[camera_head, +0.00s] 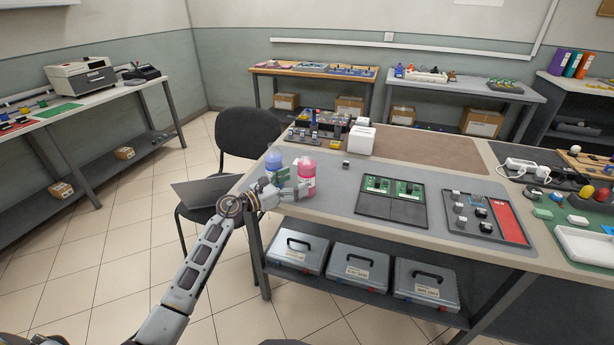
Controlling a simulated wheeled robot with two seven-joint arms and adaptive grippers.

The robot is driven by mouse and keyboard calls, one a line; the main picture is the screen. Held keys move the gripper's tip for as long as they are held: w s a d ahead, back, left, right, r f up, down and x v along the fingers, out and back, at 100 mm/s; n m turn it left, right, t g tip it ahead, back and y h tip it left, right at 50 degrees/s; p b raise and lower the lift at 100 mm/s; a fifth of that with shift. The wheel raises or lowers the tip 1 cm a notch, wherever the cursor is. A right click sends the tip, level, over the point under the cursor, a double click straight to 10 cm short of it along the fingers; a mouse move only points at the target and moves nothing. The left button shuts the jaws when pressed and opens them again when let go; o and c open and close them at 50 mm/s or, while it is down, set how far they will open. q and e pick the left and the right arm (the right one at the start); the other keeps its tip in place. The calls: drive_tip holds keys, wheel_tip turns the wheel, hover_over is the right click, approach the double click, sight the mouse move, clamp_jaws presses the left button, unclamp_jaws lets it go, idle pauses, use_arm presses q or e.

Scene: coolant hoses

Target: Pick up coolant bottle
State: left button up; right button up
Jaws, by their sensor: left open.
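Two small bottles stand side by side near the left end of the workbench. One is a blue bottle (273,162), the other a pink bottle (307,174). Which one holds coolant cannot be told from here. My left gripper (293,187) is open at the bench's near left edge, in front of the bottles. Its fingers point right, and their tips are close to the lower part of the pink bottle. Whether they touch it cannot be told. The gripper hides part of the bottles' lower sides. My right gripper is out of view.
The workbench (340,208) also holds a white box (361,140), a black tray (391,204) with green boards and a parts tray (486,215). A black chair (245,135) with a laptop (204,190) stands left of it. Grey cases sit on the shelf below.

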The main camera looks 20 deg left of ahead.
sight(300, 180)
use_arm(q)
drive_tip(key=shift+w, duration=0.1)
drive_tip(key=shift+x, duration=2.55)
drive_tip(key=shift+f, duration=0.15)
drive_tip(key=c, duration=1.2)
